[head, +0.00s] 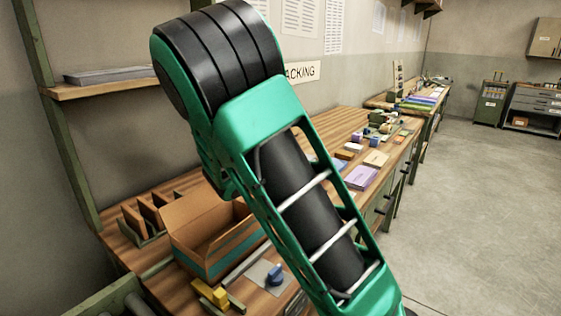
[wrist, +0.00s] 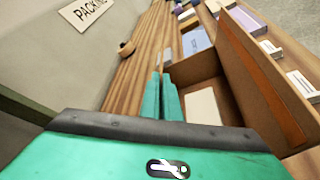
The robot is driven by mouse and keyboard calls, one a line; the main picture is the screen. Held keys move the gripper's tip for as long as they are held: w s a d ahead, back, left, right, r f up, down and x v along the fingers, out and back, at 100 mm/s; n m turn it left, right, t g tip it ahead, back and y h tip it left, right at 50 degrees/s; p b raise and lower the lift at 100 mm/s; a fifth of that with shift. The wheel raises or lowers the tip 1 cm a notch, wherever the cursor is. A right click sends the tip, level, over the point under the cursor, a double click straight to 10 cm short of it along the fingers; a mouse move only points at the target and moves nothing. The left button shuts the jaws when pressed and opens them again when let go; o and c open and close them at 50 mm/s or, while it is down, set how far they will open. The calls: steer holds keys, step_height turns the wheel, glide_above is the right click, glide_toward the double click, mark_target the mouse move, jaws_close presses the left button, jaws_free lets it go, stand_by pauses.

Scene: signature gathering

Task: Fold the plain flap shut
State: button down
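The open cardboard box (head: 218,256) sits on the wooden bench in the head view, with a teal stripe along its near side. A lighter brown flap (head: 192,213) stands raised at its far side there. My arm hides its right part. In the wrist view the box interior (wrist: 227,103) holds a pale flat item (wrist: 203,106). A large brown flap (wrist: 250,62) with an orange strip stands up on the right.
A blue-knobbed tool (head: 275,275) and a yellow block (head: 212,293) lie in front of the box. Upright brown dividers (head: 150,212) stand to its left. A tape roll (wrist: 126,48) lies on the bench. Several coloured packets (head: 361,177) lie farther along it.

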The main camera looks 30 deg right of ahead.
steer(key=shift+s+f+m, duration=0.15)
steer(key=shift+f+m, duration=0.05)
steer(key=shift+m, duration=0.1)
stand_by(0.4)
steer(key=c, duration=2)
jaws_free()
steer(key=v, duration=1)
steer(key=shift+s+a, duration=0.2)
steer(key=shift+a, duration=0.05)
